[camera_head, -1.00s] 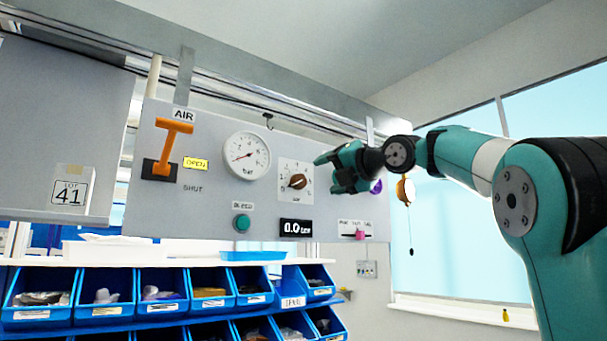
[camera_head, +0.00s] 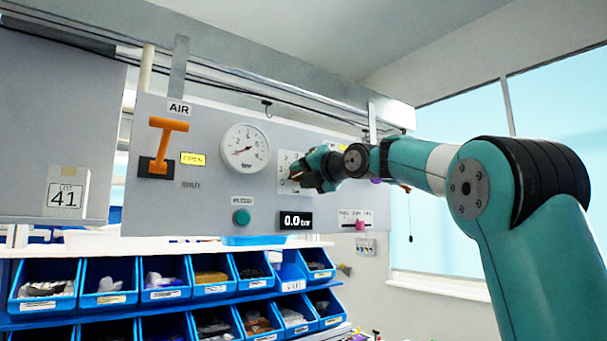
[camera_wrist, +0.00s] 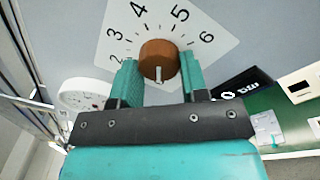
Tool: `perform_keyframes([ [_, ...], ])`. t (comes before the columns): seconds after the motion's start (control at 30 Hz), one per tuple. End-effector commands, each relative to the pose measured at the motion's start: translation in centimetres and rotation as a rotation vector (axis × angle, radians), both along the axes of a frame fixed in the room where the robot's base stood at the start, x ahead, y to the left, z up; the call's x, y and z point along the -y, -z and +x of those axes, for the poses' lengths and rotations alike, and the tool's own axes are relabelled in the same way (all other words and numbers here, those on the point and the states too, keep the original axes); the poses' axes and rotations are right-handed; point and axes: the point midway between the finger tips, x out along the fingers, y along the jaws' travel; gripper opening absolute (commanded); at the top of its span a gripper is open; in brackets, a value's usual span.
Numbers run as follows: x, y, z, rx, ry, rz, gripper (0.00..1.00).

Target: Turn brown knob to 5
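The brown knob (camera_wrist: 158,62) sits on a white dial plate (camera_wrist: 208,17) with the numbers 2, 3, 4, 5 and 6 visible around it in the wrist view. A pale line on the knob points down in that view, away from 5, which is at the upper right. My gripper (camera_wrist: 160,68) has one teal finger on each side of the knob. I see no clear gap, and cannot tell whether the fingers press on it. In the head view my gripper (camera_head: 302,174) is at the dial plate (camera_head: 287,160) and hides the knob.
On the same grey panel are a round gauge (camera_head: 245,148), an orange lever (camera_head: 164,145), a green button (camera_head: 241,217), a display reading 0.0 (camera_head: 295,221) and a pink slider (camera_head: 360,225). Blue bins (camera_head: 110,283) stand below.

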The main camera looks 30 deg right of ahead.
Motion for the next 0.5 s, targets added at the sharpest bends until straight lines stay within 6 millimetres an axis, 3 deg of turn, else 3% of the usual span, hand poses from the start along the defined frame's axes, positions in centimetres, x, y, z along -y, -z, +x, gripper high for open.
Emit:
perform_keyframes([
  [0.1, 0.03, 0.02, -0.02, -0.001, 0.001, 0.000, 0.17],
  [0.5, 0.02, 0.20, -0.02, -0.003, 0.000, 0.077, 0.17],
])
